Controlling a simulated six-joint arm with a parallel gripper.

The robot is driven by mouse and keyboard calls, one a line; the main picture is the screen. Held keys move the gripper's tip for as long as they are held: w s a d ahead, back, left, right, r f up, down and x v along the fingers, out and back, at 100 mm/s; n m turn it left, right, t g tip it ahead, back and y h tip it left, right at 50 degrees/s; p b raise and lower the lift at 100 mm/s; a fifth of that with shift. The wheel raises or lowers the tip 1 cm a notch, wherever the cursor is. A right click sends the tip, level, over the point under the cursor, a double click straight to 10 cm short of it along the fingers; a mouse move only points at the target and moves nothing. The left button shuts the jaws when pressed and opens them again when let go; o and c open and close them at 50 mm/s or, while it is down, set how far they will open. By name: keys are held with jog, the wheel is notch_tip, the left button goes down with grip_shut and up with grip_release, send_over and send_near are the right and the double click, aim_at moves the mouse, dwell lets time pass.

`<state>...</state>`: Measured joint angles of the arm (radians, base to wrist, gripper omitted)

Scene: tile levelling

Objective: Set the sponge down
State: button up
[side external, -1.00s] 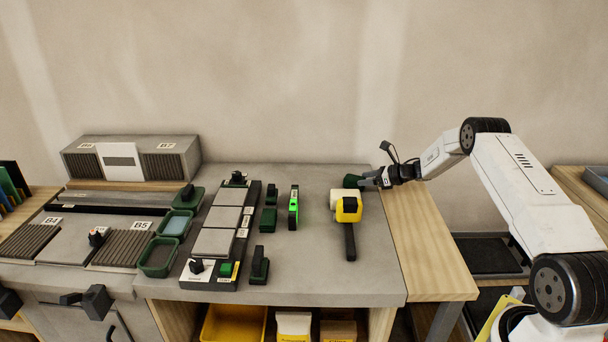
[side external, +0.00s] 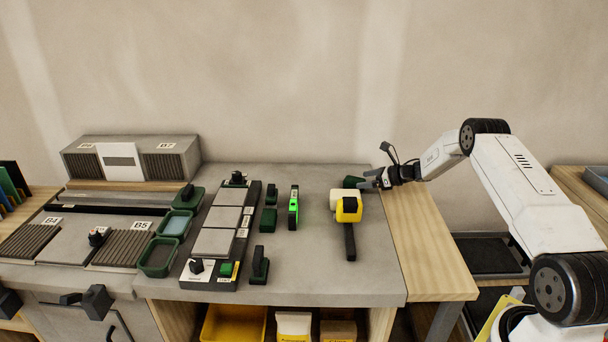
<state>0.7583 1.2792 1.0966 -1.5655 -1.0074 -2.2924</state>
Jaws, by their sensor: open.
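A small dark green block (side external: 350,182), which looks like the sponge, is at the back right of the grey worktop, behind the mallet. It appears to rest on the worktop, though its underside is hard to see. My gripper (side external: 367,181) is low at the block's right side with its fingers pointing left. The fingers look spread, and the gripper is open. I cannot tell whether a fingertip still touches the block.
A white-and-yellow-headed mallet (side external: 348,209) lies just in front of the block. A green level (side external: 293,207) and a row of grey tiles (side external: 221,217) are further left. Green trays (side external: 158,257) stand beyond them. A wooden side top (side external: 428,245) adjoins on the right.

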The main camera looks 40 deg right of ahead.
jog(key=v, duration=1.2)
jog(key=shift+w+a+r, duration=0.1)
dwell(0.4)
jog(key=shift+w+a+r+m, duration=0.15)
jog(key=shift+w+m, duration=0.05)
jog(key=shift+m, duration=0.1)
jog(key=w+a+r+m+g+h, duration=0.1)
jog(key=w+a+r+m+h, duration=0.2)
jog(key=a+m, duration=0.6)
jog(key=w+a+r+m+h, duration=0.25)
jog(key=a+r+m, duration=0.3)
jog(key=m, duration=0.55)
jog(key=s+a+f+m+g, duration=0.3)
jog(key=s+a+m+g, duration=0.6)
jog(key=s+a+m, duration=1.1)
jog(key=s+a, duration=0.2)
jog(key=s, duration=0.2)
